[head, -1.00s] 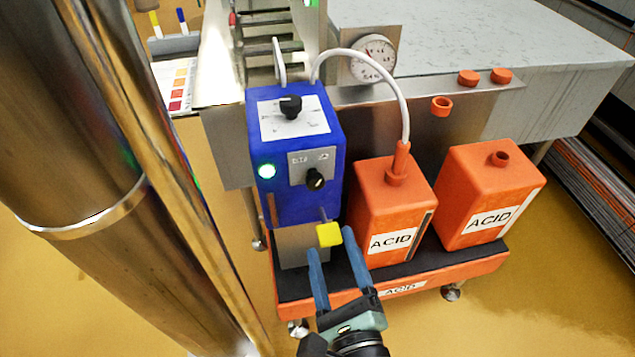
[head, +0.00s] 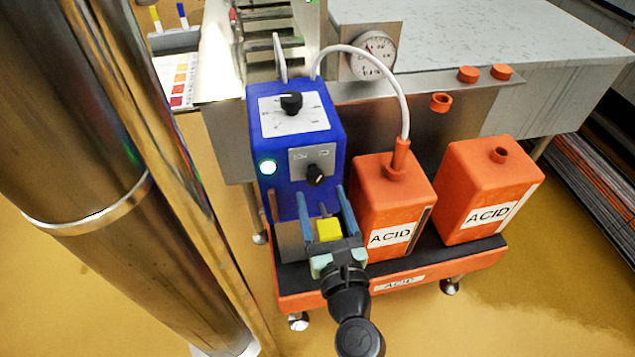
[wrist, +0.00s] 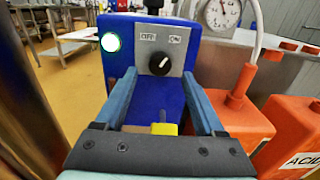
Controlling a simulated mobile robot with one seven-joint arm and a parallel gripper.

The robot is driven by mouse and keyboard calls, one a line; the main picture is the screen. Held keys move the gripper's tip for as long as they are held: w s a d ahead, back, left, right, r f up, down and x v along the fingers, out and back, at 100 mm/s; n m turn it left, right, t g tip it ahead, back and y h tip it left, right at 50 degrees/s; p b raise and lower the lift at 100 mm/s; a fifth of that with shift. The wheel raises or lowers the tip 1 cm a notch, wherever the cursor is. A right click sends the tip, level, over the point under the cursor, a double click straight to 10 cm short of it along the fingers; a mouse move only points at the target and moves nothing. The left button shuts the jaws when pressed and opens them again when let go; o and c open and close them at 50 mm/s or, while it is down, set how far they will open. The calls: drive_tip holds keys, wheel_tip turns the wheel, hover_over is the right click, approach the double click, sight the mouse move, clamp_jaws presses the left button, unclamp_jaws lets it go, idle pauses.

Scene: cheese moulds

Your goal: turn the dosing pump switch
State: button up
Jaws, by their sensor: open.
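The dosing pump is a blue box (head: 285,185) with a lit green-white lamp (head: 268,167) on its front. Its switch is a black knob (head: 315,174) on a grey plate; in the wrist view the knob (wrist: 160,64) sits below the labels OFF and ON, its white mark pointing up and right. A second black knob (head: 291,103) is on the white dial on top. My gripper (head: 321,190) is open in front of the pump, fingers pointing at it just below the switch. In the wrist view the switch shows between and beyond the fingers, apparently untouched. A yellow block (head: 329,229) lies between the fingers.
Two orange ACID canisters (head: 392,208) (head: 488,190) stand right of the pump on an orange cart (head: 430,272). A white hose (head: 402,95) runs from the pump to the nearer canister. A gauge (head: 373,56) and grey vat are behind. A metal column stands left.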

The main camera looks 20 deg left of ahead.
sight(316, 182)
drive_tip(key=shift+x, duration=2.1)
clamp_jaws()
